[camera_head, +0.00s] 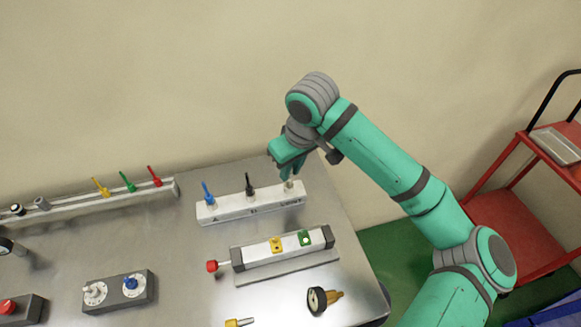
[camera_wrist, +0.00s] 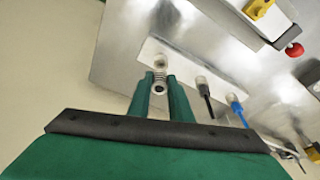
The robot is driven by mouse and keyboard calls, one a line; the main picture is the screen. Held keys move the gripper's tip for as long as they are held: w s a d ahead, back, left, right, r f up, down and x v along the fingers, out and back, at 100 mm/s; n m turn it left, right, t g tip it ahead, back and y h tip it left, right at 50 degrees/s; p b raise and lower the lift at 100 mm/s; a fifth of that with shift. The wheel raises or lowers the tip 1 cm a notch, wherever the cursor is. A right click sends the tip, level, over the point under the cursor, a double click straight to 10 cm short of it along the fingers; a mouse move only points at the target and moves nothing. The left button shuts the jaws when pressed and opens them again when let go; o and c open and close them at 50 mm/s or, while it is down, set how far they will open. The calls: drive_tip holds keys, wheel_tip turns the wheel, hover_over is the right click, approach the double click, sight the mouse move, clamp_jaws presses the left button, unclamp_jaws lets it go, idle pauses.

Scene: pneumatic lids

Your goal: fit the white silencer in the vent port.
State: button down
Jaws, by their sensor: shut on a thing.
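My gripper (camera_head: 288,175) is over the right end of a pale manifold block (camera_head: 240,210). In the wrist view its two green fingers (camera_wrist: 160,82) are shut on a small pale, ribbed cylinder (camera_wrist: 160,66), which looks like the white silencer. It also shows below the fingers in the head view (camera_head: 289,185). It stands roughly upright at the end of the block's row. The vent port is not clearly seen; the cylinder and fingers cover that spot. I cannot tell whether the cylinder is seated in a port or just above it.
A black fitting (camera_head: 250,188) and a blue fitting (camera_head: 208,194) stand in the same block. In front is a cylinder unit (camera_head: 283,249) with yellow and green fittings and a red knob (camera_head: 212,266). A gauge (camera_head: 318,300) lies near the table's front. A red cart (camera_head: 510,225) stands right.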

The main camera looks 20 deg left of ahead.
drive_tip(key=shift+d+x, duration=0.1)
drive_tip(key=shift+x, duration=0.55)
drive_tip(key=shift+d+x, duration=0.15)
drive_tip(key=shift+x, duration=0.5)
drive_tip(key=c, duration=1.5)
unclamp_jaws()
drive_tip(key=shift+s+f, duration=0.1)
drive_tip(key=shift+s, duration=0.1)
drive_tip(key=shift+c, duration=0.2)
drive_tip(key=shift+v, duration=3.6)
drive_tip(key=v, duration=1)
drive_tip(key=shift+d+r, duration=0.2)
drive_tip(key=shift+r, duration=0.15)
